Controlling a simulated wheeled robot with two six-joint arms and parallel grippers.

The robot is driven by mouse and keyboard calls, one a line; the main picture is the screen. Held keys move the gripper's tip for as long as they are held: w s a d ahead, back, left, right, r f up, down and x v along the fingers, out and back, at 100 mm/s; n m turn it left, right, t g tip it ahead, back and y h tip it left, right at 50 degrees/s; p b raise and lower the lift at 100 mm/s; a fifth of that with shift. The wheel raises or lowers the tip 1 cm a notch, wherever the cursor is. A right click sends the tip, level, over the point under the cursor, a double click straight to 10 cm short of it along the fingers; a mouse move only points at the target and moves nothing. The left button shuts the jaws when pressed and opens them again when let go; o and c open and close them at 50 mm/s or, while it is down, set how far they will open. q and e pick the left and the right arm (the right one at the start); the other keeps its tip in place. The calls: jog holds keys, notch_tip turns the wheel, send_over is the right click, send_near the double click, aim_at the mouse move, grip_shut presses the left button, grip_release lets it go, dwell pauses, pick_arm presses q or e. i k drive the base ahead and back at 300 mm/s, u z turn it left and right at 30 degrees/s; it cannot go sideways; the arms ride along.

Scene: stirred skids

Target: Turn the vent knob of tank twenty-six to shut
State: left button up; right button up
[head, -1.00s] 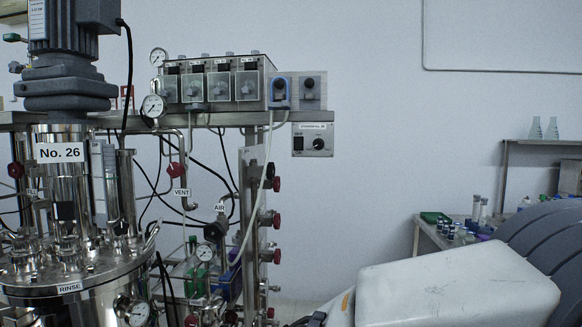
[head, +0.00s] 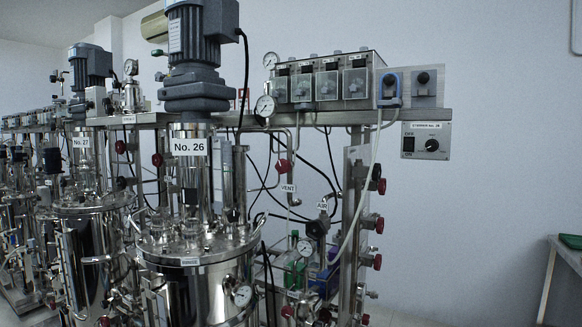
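Tank twenty-six (head: 196,290) is a shiny steel vessel in the middle of the head view. Its white "No. 26" label (head: 189,147) is on the neck below a grey motor. The tag reading VENT (head: 287,188) hangs on the pipework to the right of the tank. A red knob (head: 283,166) sits just above that tag. From this distance I cannot tell which way the knob is turned. Neither of my grippers shows in the view.
Tank twenty-seven (head: 90,250) and more tanks stand to the left. A stirrer box (head: 426,140) and several red knobs are on the right side of the skid. A bench (head: 565,262) is at the right edge. Bare wall lies between.

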aim_at(283, 166)
jog(key=u, duration=1.5)
jog(key=i, duration=0.85)
jog(key=z, duration=0.95)
